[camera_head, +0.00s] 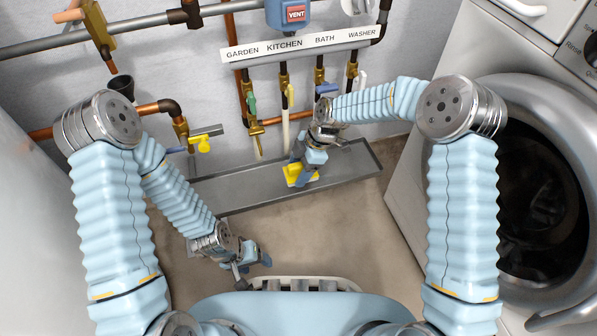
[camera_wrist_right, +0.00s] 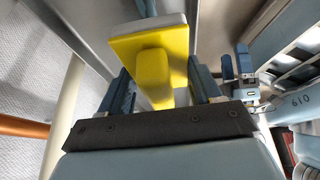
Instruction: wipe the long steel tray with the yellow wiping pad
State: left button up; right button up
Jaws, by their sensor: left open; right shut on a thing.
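The long steel tray (camera_head: 240,196) lies on the floor along the back wall, below the pipes. The yellow wiping pad (camera_head: 297,177) is at the tray's right half, under my right gripper (camera_head: 306,172). In the right wrist view the pad (camera_wrist_right: 150,48) shows a yellow block and handle with a pale layer on its far side. My right gripper (camera_wrist_right: 158,90) is shut on the pad's handle. I cannot tell whether the pad touches the tray's bottom. My left gripper (camera_head: 254,262) is open and empty above the floor, in front of the tray.
A washing machine (camera_head: 415,180) with a round door stands at the right. A pale surface (camera_head: 25,220) stands at the left. Bare floor (camera_head: 330,230) lies in front.

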aim_at(294, 165)
jog(key=shift+r+p, duration=0.4)
jog(key=shift+r, duration=0.85)
jog(key=shift+r+p, duration=0.85)
jog(key=shift+r, duration=0.7)
